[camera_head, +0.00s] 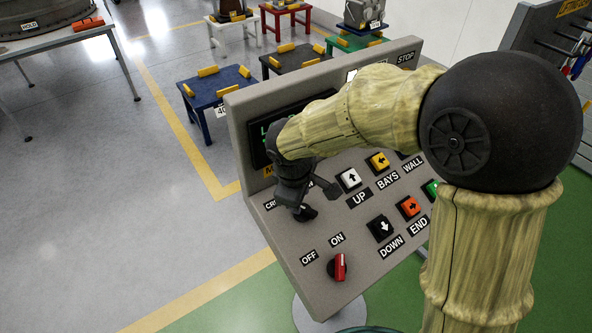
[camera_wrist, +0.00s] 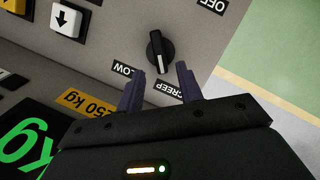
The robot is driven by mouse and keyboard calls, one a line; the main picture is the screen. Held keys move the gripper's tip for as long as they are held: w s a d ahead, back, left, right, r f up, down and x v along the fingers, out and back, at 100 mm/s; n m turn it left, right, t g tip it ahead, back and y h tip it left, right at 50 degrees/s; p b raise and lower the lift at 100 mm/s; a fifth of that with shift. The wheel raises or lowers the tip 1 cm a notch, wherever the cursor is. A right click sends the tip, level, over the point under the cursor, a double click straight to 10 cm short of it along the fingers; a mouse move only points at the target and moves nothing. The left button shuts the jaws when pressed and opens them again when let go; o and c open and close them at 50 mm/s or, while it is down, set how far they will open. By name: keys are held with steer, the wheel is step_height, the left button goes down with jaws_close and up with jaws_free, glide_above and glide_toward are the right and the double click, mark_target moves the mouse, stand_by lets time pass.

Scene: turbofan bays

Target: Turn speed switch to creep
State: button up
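The speed switch is a black rotary knob (camera_wrist: 160,50) on the grey sloped panel (camera_head: 300,236). In the wrist view, a partly covered label (camera_wrist: 124,69) reading "LOW" and a CREEP label (camera_wrist: 166,88) sit beside it. The knob's handle lies roughly along the picture's vertical; which label it points to is unclear. My gripper (camera_wrist: 160,72) is open, its two fingers apart on either side of the knob's near end. I cannot tell whether they touch it. In the head view, my gripper (camera_head: 311,199) is low over the panel's left part and hides most of the knob.
A red OFF/ON switch (camera_head: 339,267) is near the panel's lower edge. A display (camera_wrist: 28,138) is close by.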

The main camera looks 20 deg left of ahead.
steer(key=v, duration=1.1)
steer(key=shift+r, duration=0.4)
steer(key=s+d+f+m, duration=0.1)
steer(key=d+f+m, duration=0.3)
steer(key=d, duration=0.5)
steer(key=s+d+f+m, duration=0.1)
steer(key=d+f+m, duration=0.4)
steer(key=d+m, duration=0.2)
steer(key=s+d+f+m, duration=0.1)
steer(key=d+f+m, duration=0.3)
steer(key=d, duration=0.7)
steer(key=shift+d+f+m, duration=0.2)
steer(key=shift+m, duration=0.6)
